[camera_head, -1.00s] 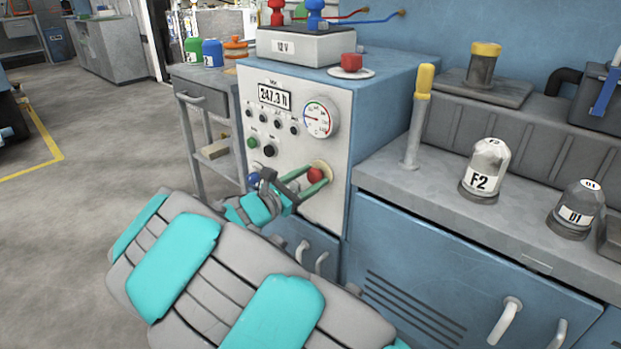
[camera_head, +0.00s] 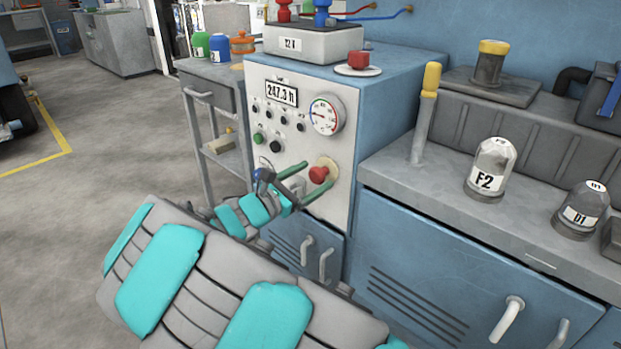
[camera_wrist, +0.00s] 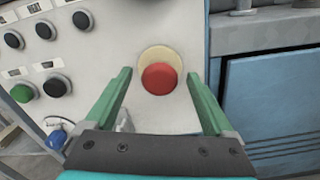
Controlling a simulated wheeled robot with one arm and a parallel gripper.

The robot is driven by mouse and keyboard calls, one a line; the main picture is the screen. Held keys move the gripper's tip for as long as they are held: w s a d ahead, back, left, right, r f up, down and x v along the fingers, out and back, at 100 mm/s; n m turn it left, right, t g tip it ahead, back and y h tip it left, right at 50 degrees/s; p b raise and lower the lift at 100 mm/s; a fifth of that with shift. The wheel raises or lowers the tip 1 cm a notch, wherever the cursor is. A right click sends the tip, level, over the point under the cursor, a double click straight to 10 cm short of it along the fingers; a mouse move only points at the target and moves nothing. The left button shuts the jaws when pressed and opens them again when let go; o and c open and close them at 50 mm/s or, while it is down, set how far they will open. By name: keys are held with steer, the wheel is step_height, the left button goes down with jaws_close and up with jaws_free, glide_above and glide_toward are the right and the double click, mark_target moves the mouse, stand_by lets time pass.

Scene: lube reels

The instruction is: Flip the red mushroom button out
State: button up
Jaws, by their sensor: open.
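The red mushroom button (camera_head: 319,174) sits on a pale yellow round plate on the front of the grey-white control panel (camera_head: 281,100), low on its right side. It also shows in the wrist view (camera_wrist: 160,79), just ahead of the fingertips and between their lines. My gripper (camera_head: 298,180) is open, with green fingers pointing at the panel on either side of the button. In the wrist view the gripper (camera_wrist: 162,80) holds nothing, and a gap shows between each finger and the button. Whether the fingertips reach past the button's face is hard to tell.
A blue knob (camera_wrist: 57,139) and a green button (camera_wrist: 23,93) are on the panel left of the gripper. A second red knob (camera_head: 359,60) stands on top of the cabinet. The workbench (camera_head: 440,185) with labelled bottles is on the right.

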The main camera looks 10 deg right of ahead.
steer(key=v, duration=0.7)
steer(key=shift+s+a, duration=0.25)
steer(key=shift+a, duration=0.05)
